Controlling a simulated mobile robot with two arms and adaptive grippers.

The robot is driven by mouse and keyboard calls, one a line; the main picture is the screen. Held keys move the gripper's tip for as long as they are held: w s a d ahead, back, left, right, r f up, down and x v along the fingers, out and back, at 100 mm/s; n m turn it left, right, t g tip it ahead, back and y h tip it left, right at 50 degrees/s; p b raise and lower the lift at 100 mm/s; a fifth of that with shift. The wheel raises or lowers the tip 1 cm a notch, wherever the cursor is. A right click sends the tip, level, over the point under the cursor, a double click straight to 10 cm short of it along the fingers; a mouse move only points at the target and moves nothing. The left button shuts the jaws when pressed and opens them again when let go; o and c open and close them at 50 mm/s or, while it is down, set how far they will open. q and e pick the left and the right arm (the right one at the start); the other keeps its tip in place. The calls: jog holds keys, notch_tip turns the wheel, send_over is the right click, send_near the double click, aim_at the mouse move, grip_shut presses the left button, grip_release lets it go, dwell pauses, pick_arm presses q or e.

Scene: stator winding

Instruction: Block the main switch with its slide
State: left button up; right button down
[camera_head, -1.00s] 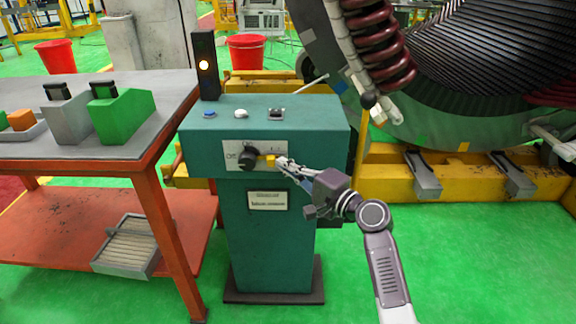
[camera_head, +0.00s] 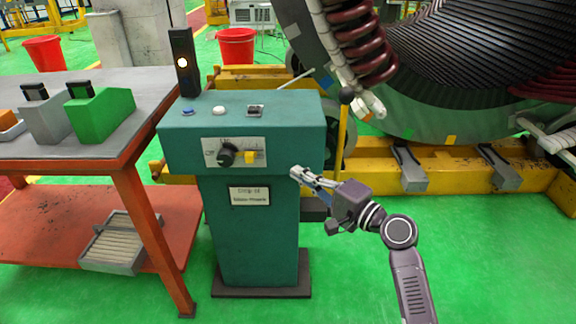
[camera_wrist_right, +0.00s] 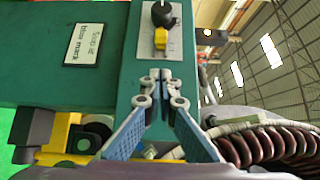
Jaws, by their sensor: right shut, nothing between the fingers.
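The main switch is a black rotary knob (camera_head: 227,154) on a pale plate (camera_head: 257,146) on the front of the teal console (camera_head: 180,150). The yellow slide (camera_head: 250,157) sits on the same plate, just right of the knob. In the right wrist view the slide (camera_wrist_right: 161,38) lies close beside the knob (camera_wrist_right: 161,14); I cannot tell whether it engages it. My right gripper (camera_head: 295,171) is right of the plate, apart from the slide. Its fingertips (camera_wrist_right: 160,76) are together and empty in the right wrist view. My left gripper is not in view.
A lit lamp post (camera_head: 185,65) and buttons (camera_head: 219,110) are on the console top. A workbench (camera_head: 95,150) with a green box (camera_head: 105,112) stands left. The large stator (camera_head: 415,120) on its yellow frame (camera_head: 372,165) is behind right. The floor at front right is clear.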

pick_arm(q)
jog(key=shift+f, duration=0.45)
pick_arm(e)
jog(key=shift+v, duration=1.3)
